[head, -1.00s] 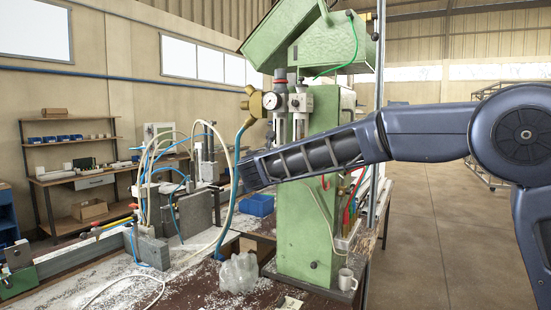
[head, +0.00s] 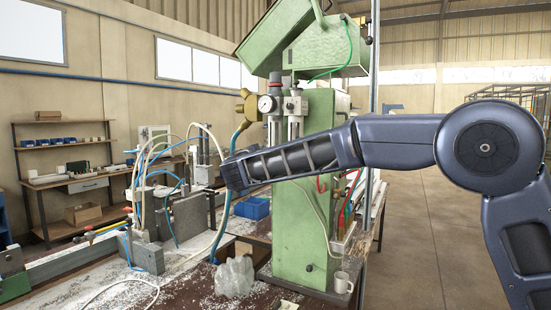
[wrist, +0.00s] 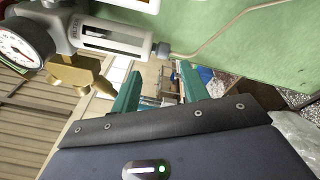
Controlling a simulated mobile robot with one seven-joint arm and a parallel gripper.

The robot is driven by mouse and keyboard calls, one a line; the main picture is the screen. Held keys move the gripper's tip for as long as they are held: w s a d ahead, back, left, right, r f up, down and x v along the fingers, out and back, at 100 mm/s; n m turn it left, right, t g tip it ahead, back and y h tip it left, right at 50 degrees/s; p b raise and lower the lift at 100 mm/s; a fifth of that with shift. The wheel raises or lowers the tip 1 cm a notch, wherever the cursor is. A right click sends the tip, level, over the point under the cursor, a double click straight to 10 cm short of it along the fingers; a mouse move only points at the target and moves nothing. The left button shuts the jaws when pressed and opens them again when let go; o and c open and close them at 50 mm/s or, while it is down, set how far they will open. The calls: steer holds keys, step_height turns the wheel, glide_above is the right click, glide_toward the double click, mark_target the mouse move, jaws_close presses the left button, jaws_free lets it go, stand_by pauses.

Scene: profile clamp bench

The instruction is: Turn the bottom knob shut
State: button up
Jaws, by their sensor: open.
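My gripper (wrist: 157,88) shows two teal fingers spread apart in the wrist view, with nothing between them. In the head view the dark wrist end of my arm (head: 236,172) is in front of the green column (head: 300,225), below the air unit (head: 288,112); the fingers cannot be made out there. The air unit has a round gauge (head: 267,104), and a brass valve fitting (head: 248,106) is on its left. In the wrist view the gauge (wrist: 18,45) and brass fitting (wrist: 72,75) lie left of the fingers. A small dark round knob-like part (head: 309,267) is low on the column. I cannot tell which part is the bottom knob.
A blue hose (head: 224,225) hangs from the brass fitting past my wrist. A blue bin (head: 252,208) is behind. Floor on the right is open.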

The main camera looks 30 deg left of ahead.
steer(key=w+m+h, duration=0.1)
steer(key=w+m, duration=0.2)
steer(key=m, duration=0.5)
steer(key=w+a+m+h, duration=0.1)
steer(key=w+m, duration=0.2)
steer(key=m, duration=0.6)
steer(key=w+m+h, duration=0.1)
steer(key=w+m, duration=0.3)
steer(key=m, duration=0.4)
steer(key=shift+a+f+m+h, duration=0.3)
steer(key=shift+a+m+h, duration=0.1)
steer(key=shift+r, duration=0.1)
steer(key=c, duration=1)
